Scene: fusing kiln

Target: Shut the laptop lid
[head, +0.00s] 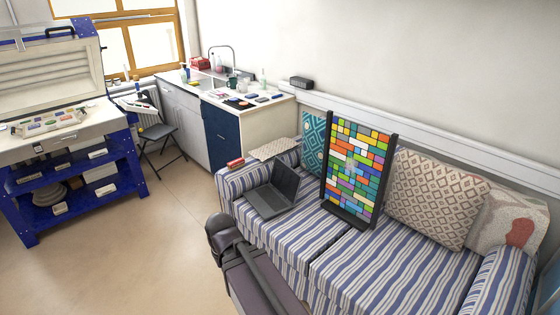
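A dark grey laptop (267,200) sits on the left seat of the striped sofa. Its lid (285,180) is open, standing up and leaning back on the side toward the backrest. The keyboard half lies flat on the seat near the front edge. My gripper cannot be made out in the head view. Dark parts of my own body show at the bottom, in front of the sofa, apart from the laptop.
A stained-glass panel in a dark stand (356,172) stands on the sofa right of the laptop. Cushions (436,197) lean behind. A red item (235,162) lies by the left armrest. A folding chair (160,138) stands farther back. The floor (130,250) at left is clear.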

